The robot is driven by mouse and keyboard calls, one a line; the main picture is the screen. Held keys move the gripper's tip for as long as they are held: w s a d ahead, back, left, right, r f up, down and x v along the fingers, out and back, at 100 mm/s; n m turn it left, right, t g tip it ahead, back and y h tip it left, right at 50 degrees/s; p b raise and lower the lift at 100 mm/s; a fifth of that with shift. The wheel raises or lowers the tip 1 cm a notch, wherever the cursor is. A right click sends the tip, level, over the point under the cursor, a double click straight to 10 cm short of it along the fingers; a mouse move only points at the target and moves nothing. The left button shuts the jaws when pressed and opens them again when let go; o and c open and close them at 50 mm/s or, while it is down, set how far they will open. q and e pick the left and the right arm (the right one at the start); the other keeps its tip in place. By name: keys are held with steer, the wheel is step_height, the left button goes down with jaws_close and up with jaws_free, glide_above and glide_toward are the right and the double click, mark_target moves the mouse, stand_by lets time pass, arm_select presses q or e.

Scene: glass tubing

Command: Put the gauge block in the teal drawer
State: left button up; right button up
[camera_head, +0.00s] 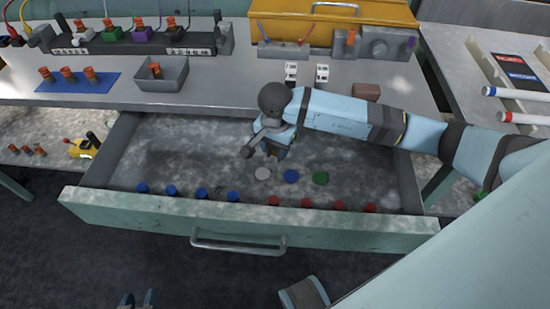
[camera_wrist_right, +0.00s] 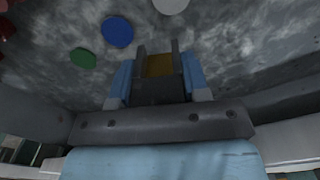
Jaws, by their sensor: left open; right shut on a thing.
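The teal drawer (camera_head: 140,215) is pulled open below the bench, with its handle at the front. My right gripper (camera_head: 272,150) points down inside the drawer's outline, toward the back middle. It is shut on a brass-brown block, which I take to be the gauge block; it shows between the fingers (camera_wrist_right: 160,80) in the right wrist view (camera_wrist_right: 160,64). In the head view the gripper hides the block. I cannot tell whether the block touches the drawer floor. My left gripper (camera_head: 138,301) is open, at the bottom edge of the head view, in front of the drawer.
White (camera_head: 263,173), blue (camera_head: 291,176) and green (camera_head: 320,178) discs lie in the drawer near the gripper. Several blue and red caps line its front. A brown block (camera_head: 367,92) and a grey tray (camera_head: 162,75) stand on the bench. The drawer's left part is clear.

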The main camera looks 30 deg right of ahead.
mark_target(275, 158)
steer(key=shift+f, duration=2.3)
steer(key=shift+f+b, duration=0.2)
steer(key=shift+b, duration=0.2)
steer(key=o, duration=1)
step_height(275, 158, up, 12)
steer(key=shift+r+p, duration=0.2)
steer(key=shift+p, duration=0.5)
